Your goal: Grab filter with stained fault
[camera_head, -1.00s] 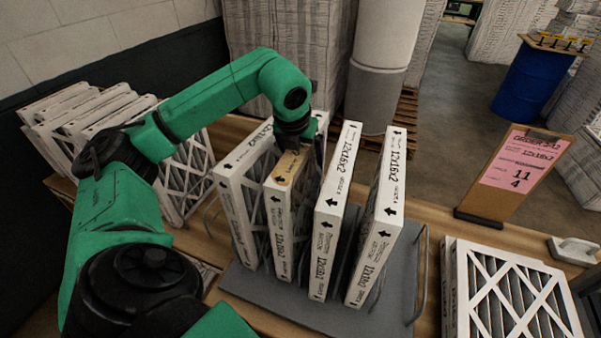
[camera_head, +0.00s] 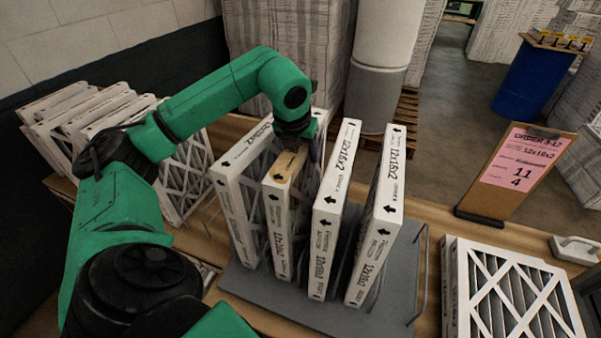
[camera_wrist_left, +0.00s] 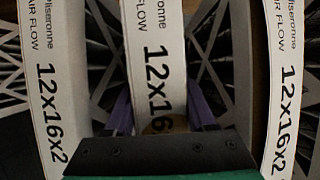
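Several white-framed 12x16x2 filters stand upright in a row on a grey rack (camera_head: 245,283). The stained filter (camera_head: 279,225), second from the left, has a brown-yellow patch on its top edge. My left gripper (camera_head: 303,150) is over the far part of that edge. In the left wrist view, the purple fingers of my left gripper (camera_wrist_left: 162,115) are open, one on each side of the stained filter (camera_wrist_left: 155,55). Part of the brown stain shows between them. I cannot tell whether they touch the frame. My right gripper is not in view.
Unstained filters stand close on the left (camera_head: 240,205) and right (camera_head: 330,235) of the stained one. More filters lean at the far left (camera_head: 90,115). A filter stack (camera_head: 515,300) lies at the right. An order clipboard (camera_head: 515,175) stands behind it.

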